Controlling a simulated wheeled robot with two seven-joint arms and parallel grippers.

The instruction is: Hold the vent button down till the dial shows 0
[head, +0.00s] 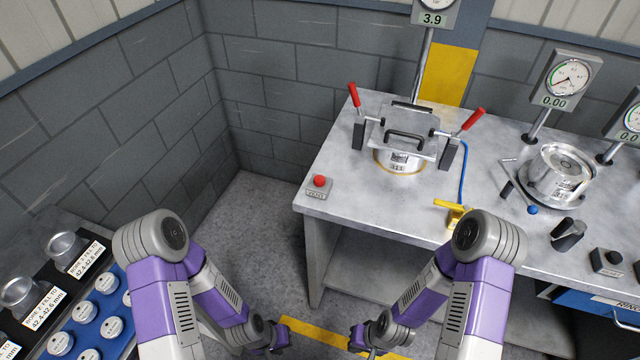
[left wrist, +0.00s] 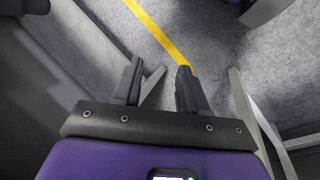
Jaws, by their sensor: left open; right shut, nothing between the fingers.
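My left gripper (head: 280,342) hangs low in front of the bench, well below and apart from the button. In the left wrist view it (left wrist: 158,80) is open and empty above the floor. My right gripper (head: 360,342) is also low in front of the bench, shut and empty.
The steel bench (head: 345,240) also bears a yellow valve handle (head: 452,212), a round metal pot (head: 560,172) and a black button box (head: 607,262). A second dial (head: 567,80) reads 0.00. A blue tray (head: 85,325) of round parts is at lower left. The bench top around the red button is clear.

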